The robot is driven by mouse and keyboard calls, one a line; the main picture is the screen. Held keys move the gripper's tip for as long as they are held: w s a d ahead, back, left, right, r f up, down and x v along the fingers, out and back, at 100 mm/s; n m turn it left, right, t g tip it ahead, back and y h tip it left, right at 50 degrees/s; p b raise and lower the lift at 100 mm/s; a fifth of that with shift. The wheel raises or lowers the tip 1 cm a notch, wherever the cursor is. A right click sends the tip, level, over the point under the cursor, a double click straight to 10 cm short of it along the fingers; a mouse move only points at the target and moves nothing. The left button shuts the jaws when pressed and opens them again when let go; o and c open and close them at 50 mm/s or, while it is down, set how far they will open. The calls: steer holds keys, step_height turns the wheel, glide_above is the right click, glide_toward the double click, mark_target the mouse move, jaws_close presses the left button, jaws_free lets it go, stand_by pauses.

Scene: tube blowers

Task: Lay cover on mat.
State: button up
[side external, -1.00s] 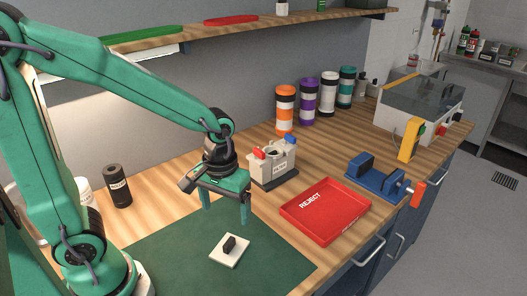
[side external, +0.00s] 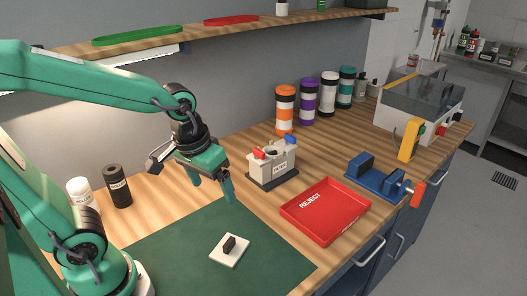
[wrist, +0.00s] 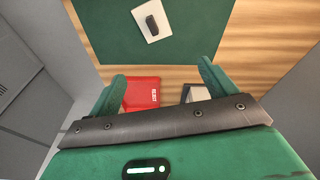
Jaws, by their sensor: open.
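The cover, a white square plate (side external: 236,250) with a black grip (side external: 230,243) on top, lies flat on the dark green mat (side external: 180,250). The wrist view shows it too, as a white plate (wrist: 144,21) near the top. My gripper (side external: 213,190) is open and empty, raised above the back edge of the mat, behind and to the left of the cover and apart from it. In the wrist view its two fingers (wrist: 162,84) are spread wide with nothing between them.
A red tray marked REJECT (side external: 325,211) stands right of the mat. A bench caddy (side external: 273,166) with red and blue tops is close to my gripper's right. A blue vise (side external: 380,178) and several banded canisters (side external: 285,110) stand further off.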

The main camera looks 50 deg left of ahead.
steer(key=s+a+r+m+t, duration=0.2)
steer(key=s+r+t, duration=0.1)
steer(key=r, duration=0.3)
steer(key=shift+s+a+m, duration=0.2)
steer(key=shift+s+m, duration=0.1)
steer(key=shift+s, duration=0.2)
steer(key=shift+o, duration=0.3)
